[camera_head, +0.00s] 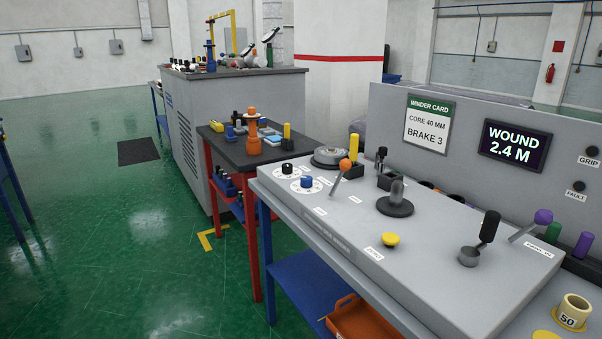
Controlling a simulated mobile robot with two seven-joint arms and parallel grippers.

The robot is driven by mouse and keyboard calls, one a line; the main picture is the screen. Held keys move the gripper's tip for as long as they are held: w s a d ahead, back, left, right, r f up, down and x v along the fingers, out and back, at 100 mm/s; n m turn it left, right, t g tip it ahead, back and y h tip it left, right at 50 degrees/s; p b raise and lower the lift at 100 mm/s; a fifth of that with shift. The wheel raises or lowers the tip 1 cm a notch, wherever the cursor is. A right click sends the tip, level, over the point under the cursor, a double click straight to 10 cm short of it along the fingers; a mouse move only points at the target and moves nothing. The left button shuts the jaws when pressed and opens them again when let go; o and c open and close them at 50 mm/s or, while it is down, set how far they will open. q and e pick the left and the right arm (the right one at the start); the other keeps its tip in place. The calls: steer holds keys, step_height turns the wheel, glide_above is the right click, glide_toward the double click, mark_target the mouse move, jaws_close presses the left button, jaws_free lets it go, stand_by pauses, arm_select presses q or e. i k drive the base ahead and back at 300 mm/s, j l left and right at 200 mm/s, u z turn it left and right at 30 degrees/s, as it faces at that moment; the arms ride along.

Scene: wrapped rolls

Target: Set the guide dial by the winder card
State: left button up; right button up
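The winder card (428,123) is on the grey upright panel and reads "CORE 40 MM" and "BRAKE 3". Two dials with white scale plates sit at the left end of the grey console (340,215). One dial has a black knob (288,169) and the other, just in front of it, has a blue knob (306,181). Their labels and scale marks are too small to read, so I cannot tell which is the guide dial or where either points. Neither of my grippers is in view.
An orange-knobbed lever (345,166) stands just right of the dials. A yellow button (390,240) and a black-handled crank (489,228) are farther right. A display (515,146) reads "WOUND 2.4 M". A roll marked 50 (573,312) stands at lower right. Green floor at left is mostly clear.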

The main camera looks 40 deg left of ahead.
mark_target(306, 181)
steer(key=i+j, duration=0.1)
steer(key=j, duration=0.3)
steer(key=i+j, duration=0.1)
steer(key=j, duration=0.3)
steer(key=i+j, duration=0.1)
steer(key=j, duration=0.3)
steer(key=i+j, duration=0.1)
steer(key=j, duration=0.3)
